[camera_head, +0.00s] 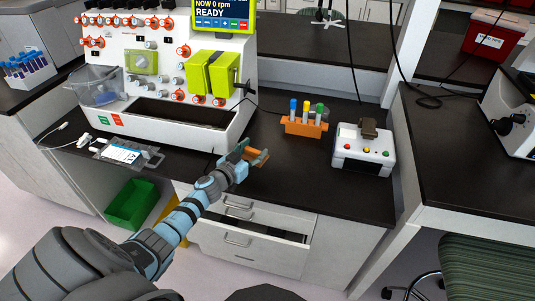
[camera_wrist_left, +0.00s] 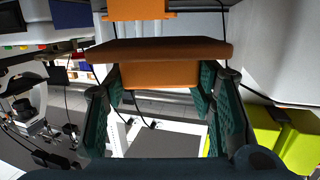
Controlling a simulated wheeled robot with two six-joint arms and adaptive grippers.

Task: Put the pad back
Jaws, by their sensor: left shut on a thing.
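My left gripper (camera_head: 247,153) is over the front part of the black bench, in front of the cell processor (camera_head: 170,60). It is shut on an orange-brown piece that I take to be the pad (camera_head: 260,158). In the left wrist view the pad (camera_wrist_left: 160,50) is a flat plate with an orange block (camera_wrist_left: 158,75) between the two teal fingers. Whether the pad touches the bench is unclear. My right gripper is in neither view.
An orange tube rack (camera_head: 304,127) with coloured tubes stands behind and right of the gripper. A white device with coloured buttons (camera_head: 362,150) is farther right. A flat white and blue item (camera_head: 122,152) lies left. A drawer (camera_head: 265,232) below stands partly open.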

